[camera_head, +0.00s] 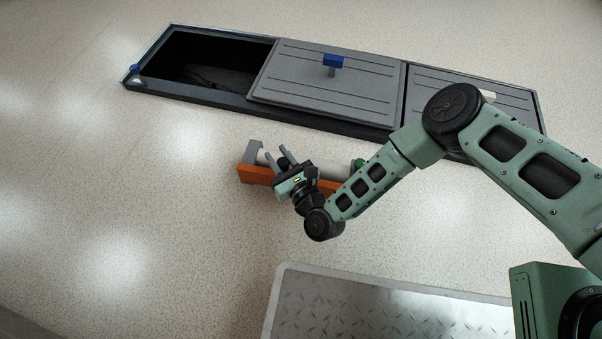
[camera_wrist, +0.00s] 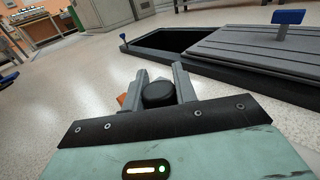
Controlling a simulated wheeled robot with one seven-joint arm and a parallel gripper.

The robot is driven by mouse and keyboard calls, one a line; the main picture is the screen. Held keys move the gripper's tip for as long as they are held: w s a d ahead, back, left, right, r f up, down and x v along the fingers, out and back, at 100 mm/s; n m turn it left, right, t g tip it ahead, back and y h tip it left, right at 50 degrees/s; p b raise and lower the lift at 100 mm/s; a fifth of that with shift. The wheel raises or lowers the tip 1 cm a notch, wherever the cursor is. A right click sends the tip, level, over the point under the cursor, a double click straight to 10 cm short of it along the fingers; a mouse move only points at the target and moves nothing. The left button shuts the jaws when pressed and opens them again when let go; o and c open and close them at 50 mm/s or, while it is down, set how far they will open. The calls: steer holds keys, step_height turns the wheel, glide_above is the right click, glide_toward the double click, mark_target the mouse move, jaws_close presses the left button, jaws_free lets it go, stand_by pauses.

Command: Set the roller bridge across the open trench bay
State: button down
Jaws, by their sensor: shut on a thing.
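The roller bridge (camera_head: 253,174), with orange sides, a pale roller and a grey end piece, is on the near side of the trench, partly hidden by my arm. I cannot tell whether it touches the floor. My gripper (camera_head: 277,157) is over its left half. In the wrist view my gripper (camera_wrist: 158,88) is shut on a dark round part between its fingers, with a bit of the bridge's orange (camera_wrist: 122,99) behind. The open trench bay (camera_head: 205,60) is the dark left section of the trench; it also shows in the wrist view (camera_wrist: 172,41).
A grey cover (camera_head: 328,83) with a blue handle (camera_head: 333,61) lies over the middle section. Another cover (camera_head: 465,88) closes the right section. A small blue-topped post (camera_head: 135,70) stands at the trench's left corner. A metal tread plate (camera_head: 370,305) lies in front. Floor to the left is clear.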

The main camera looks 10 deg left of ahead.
steer(key=shift+w+r+p, duration=0.1)
steer(key=shift+r+p, duration=1.4)
steer(key=shift+r, duration=1)
